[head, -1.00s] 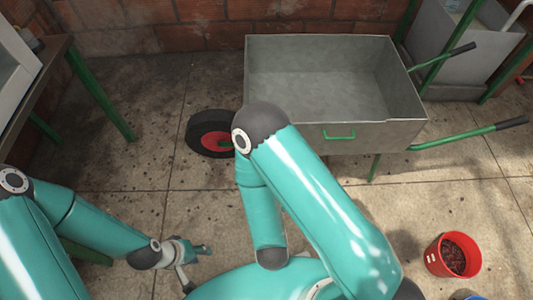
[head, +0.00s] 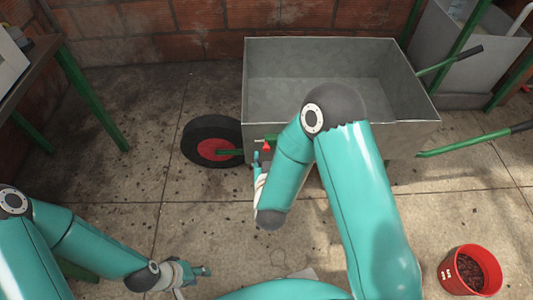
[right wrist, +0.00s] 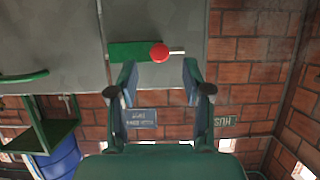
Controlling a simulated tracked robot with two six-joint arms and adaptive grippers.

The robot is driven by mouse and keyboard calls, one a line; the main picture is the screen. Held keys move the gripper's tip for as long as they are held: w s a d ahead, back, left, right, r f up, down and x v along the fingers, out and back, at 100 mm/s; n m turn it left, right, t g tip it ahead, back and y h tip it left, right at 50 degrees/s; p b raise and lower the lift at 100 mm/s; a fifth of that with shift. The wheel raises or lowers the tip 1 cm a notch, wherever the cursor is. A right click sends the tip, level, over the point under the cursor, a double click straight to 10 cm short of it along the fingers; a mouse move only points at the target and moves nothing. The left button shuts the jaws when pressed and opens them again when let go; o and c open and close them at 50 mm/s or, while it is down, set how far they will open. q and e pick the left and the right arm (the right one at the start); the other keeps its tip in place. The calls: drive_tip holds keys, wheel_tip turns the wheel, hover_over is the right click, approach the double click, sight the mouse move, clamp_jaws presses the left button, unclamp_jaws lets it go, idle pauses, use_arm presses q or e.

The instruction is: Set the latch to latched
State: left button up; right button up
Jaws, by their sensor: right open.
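The latch is on the side of a grey metal cart (head: 340,75). In the right wrist view it is a green plate (right wrist: 128,51) with a round red knob (right wrist: 159,52) near its right end. A short pale bolt (right wrist: 177,52) sticks out right of the knob. In the head view the red knob (head: 266,146) shows small near the wheel. My right gripper (right wrist: 158,82) is open and empty, its fingers either side of the knob's line and just below it in the wrist view. My left gripper (head: 203,270) is low at the left, away from the cart; its jaws are too small to read.
The cart's black and red wheel (head: 212,142) is left of the latch. A red bucket (head: 470,270) stands on the floor at the lower right. A table with green legs (head: 92,100) is at the left. The floor between table and wheel is clear.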

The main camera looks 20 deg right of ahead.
sight(267, 150)
drive_tip(key=shift+x, duration=1.9)
clamp_jaws()
drive_tip(key=shift+f, duration=0.1)
